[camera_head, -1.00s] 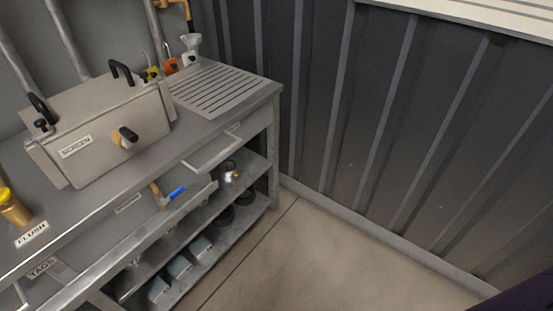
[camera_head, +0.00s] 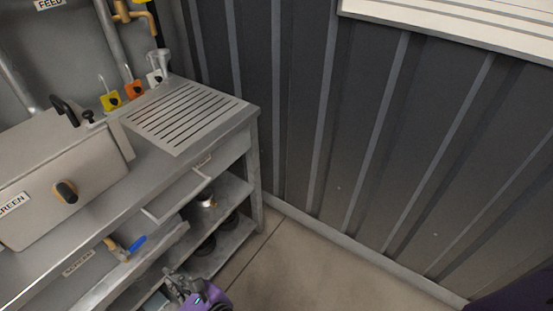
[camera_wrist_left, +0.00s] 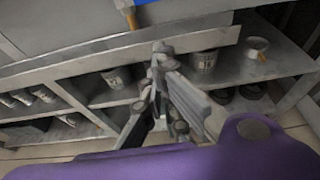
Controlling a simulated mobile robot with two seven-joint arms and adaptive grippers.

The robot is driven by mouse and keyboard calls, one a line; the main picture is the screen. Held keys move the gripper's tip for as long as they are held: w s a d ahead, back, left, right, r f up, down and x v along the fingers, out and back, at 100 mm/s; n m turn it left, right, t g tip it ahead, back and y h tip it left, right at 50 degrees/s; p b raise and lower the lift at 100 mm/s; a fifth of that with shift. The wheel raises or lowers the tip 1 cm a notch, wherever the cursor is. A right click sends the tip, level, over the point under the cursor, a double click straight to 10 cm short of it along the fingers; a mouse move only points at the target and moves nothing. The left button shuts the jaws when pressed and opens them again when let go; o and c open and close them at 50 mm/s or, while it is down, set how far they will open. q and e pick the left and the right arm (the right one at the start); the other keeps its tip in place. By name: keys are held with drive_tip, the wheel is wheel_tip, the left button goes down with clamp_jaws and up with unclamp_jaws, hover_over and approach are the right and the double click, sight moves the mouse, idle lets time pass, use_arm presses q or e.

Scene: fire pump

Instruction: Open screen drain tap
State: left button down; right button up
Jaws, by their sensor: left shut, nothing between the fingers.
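The screen box (camera_head: 95,165), a grey metal case labelled SCREEN, sits at the left of the bench in the head view, with a black-and-brass knob (camera_head: 66,192) on its front. A brass tap with a blue handle (camera_head: 137,243) sticks out from the bench front below it. A label (camera_head: 78,263) beside it is too small to read surely. In the wrist view, the tap's brass part (camera_wrist_left: 127,14) is cut by the top edge. My left gripper (camera_head: 172,277) is shut and empty, below and right of the tap, apart from it. My right gripper is not in view.
A slotted drainboard (camera_head: 185,112) covers the bench's right end, with a pull-out frame (camera_head: 178,197) under its front edge. Lower shelves (camera_wrist_left: 225,72) hold tins and dark round items. The floor (camera_head: 305,275) to the right is clear, up to a dark ribbed wall (camera_head: 330,110).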

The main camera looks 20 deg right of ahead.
sight(149, 261)
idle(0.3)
use_arm(q)
drive_tip(key=x, duration=1)
drive_tip(key=shift+w+b, duration=0.15)
drive_tip(key=shift+b, duration=0.25)
wheel_tip(149, 261, up, 4)
drive_tip(key=shift+f+p, duration=0.1)
drive_tip(key=shift+p, duration=0.45)
drive_tip(key=shift+s, duration=0.2)
